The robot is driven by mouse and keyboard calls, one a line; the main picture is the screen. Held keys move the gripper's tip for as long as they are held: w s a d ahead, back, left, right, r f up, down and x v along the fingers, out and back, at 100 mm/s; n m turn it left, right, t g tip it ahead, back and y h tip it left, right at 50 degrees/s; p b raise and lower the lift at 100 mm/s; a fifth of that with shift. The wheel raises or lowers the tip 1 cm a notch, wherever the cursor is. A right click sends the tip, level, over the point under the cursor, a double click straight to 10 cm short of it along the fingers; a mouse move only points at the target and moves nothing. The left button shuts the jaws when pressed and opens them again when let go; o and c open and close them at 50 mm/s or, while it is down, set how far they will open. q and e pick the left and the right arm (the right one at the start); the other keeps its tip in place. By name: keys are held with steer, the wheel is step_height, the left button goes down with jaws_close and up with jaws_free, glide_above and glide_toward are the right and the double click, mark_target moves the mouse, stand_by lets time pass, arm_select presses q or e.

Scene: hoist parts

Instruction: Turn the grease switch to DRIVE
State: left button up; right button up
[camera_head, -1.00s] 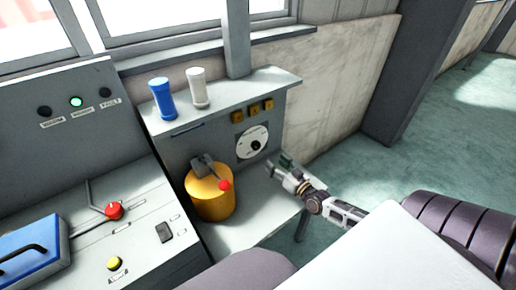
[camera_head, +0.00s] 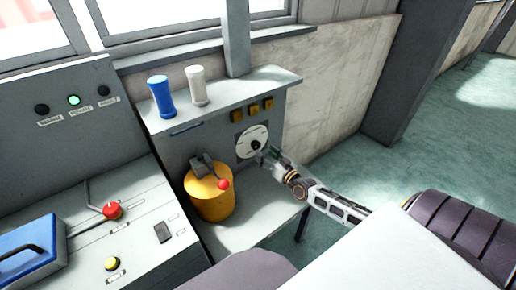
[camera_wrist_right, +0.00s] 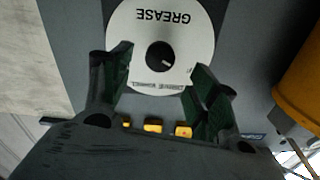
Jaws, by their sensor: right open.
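The grease switch is a white round dial plate (camera_head: 246,136) with a small black knob (camera_head: 255,146) at its middle, on the upright grey panel at the back of the bench. In the right wrist view the plate (camera_wrist_right: 183,22) appears upside down with the word GREASE, and the knob (camera_wrist_right: 160,56) lies between and beyond the fingers. Smaller lettering on the plate is too blurred to read. My right gripper (camera_head: 263,154) is open and close in front of the dial; in the right wrist view its green-padded fingers (camera_wrist_right: 158,85) are spread, with nothing between them. My left gripper is not in view.
A yellow pot (camera_head: 208,197) with a red-knobbed lever stands just left of the right gripper. Several yellow switches (camera_head: 253,110) sit above the dial. Blue (camera_head: 161,97) and white (camera_head: 197,86) cylinders stand on the shelf. A control desk (camera_head: 145,235) is at left.

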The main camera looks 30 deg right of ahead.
mark_target(258, 146)
steer(key=shift+w+a, duration=0.15)
steer(key=shift+w, duration=1.35)
steer(key=shift+w+a+b, duration=0.1)
steer(key=shift+w+b, duration=0.4)
steer(key=shift+w, duration=1.1)
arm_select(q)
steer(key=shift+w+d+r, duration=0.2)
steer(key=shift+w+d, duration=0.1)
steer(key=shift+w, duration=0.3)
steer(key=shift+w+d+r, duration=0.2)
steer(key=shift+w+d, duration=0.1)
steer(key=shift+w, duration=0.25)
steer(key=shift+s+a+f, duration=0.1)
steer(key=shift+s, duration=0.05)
arm_select(e)
steer(key=shift+c, duration=0.4)
steer(key=c, duration=0.9)
steer(key=shift+c, duration=0.2)
